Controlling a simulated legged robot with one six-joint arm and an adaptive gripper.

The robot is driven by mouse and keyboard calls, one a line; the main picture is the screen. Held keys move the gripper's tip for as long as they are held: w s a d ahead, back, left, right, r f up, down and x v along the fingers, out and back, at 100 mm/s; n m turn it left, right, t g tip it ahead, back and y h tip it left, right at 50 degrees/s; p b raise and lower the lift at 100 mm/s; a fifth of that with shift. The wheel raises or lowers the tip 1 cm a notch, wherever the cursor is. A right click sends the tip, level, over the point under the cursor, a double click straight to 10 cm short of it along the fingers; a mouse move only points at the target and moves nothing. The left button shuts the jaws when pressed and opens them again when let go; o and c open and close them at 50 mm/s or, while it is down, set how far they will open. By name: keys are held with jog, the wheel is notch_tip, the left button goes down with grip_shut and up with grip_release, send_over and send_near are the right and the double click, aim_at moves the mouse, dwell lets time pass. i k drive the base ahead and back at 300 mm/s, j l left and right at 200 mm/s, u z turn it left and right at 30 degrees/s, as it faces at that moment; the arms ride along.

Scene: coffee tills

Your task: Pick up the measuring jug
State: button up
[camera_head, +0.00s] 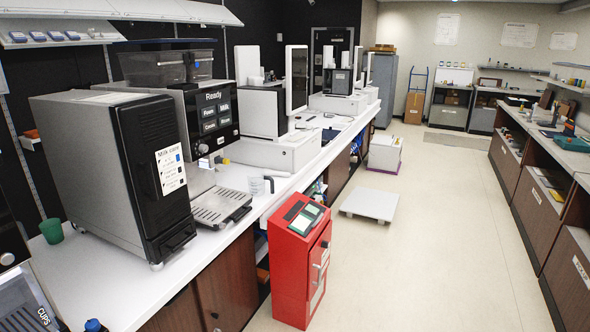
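A small clear jug (256,187) with a dark handle on its right side stands upright on the white counter (290,182), just right of the coffee machine's drip tray. It looks like the measuring jug; any markings on it are too small to read. The drip tray is close on its left and the counter's front edge is near. My gripper and arm do not show in this view.
A coffee machine (213,112) and a tall milk unit (110,165) stand on the left counter. A red cabinet (300,265) stands on the floor before the counter. A white low platform (370,204) lies beyond. The aisle floor (430,260) is clear.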

aim_at(256, 178)
jog(key=i, duration=1.5)
jog(key=i+u, duration=0.35)
jog(key=i, duration=0.15)
jog(key=i+u, duration=0.4)
jog(key=i+l+u, duration=0.35)
jog(key=i, duration=0.2)
